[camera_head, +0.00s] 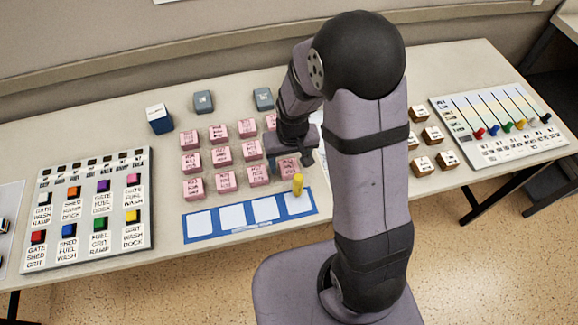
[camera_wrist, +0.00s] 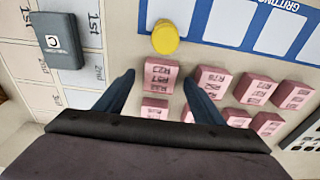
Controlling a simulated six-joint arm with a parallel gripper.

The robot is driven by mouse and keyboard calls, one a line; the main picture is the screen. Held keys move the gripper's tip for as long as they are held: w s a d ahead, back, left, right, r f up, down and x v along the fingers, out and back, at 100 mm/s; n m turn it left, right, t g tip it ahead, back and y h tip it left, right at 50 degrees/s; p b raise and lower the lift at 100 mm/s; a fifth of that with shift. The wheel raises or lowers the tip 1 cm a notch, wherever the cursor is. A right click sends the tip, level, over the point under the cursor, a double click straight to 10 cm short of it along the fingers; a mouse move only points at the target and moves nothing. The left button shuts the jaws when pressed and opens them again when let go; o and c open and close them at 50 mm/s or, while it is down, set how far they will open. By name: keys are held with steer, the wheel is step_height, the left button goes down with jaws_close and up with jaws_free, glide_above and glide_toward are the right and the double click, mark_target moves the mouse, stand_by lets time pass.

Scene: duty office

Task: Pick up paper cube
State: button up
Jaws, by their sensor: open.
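Several pink cubes with printed text stand in rows on the table, and one of them (camera_head: 289,168) is under my gripper (camera_head: 289,162). A white-topped blue cube (camera_head: 160,119) stands at the back left, far from my gripper. No label marks any of these as the paper cube. In the wrist view, my gripper (camera_wrist: 158,80) is open and empty, with a pink cube (camera_wrist: 160,76) showing between its fingertips. Whether the fingers are level with that cube is unclear. Another pink cube (camera_wrist: 154,108) shows closer to the gripper body. My arm hides part of the table.
A yellow cylinder (camera_head: 298,185) stands beside the blue strip with white squares (camera_head: 188,230). Two grey blocks (camera_head: 204,101) are at the back. A button board (camera_head: 143,240) lies left; wooden cubes (camera_head: 448,159) and a slider panel (camera_head: 470,103) lie right.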

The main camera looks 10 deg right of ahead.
steer(key=shift+w+f, duration=0.15)
steer(key=shift+f, duration=0.65)
steer(key=c, duration=1.1)
steer(key=shift+r, duration=0.15)
step_height(320, 180, up, 10)
glide_above(289, 167)
steer(key=d, duration=0.3)
steer(key=shift+w+a+f+b, duration=0.1)
steer(key=shift+f+b, duration=0.1)
steer(key=shift+f, duration=1.3)
steer(key=shift+w+a+f+b, duration=0.1)
steer(key=shift+f+b, duration=0.1)
steer(key=shift+f, duration=1.3)
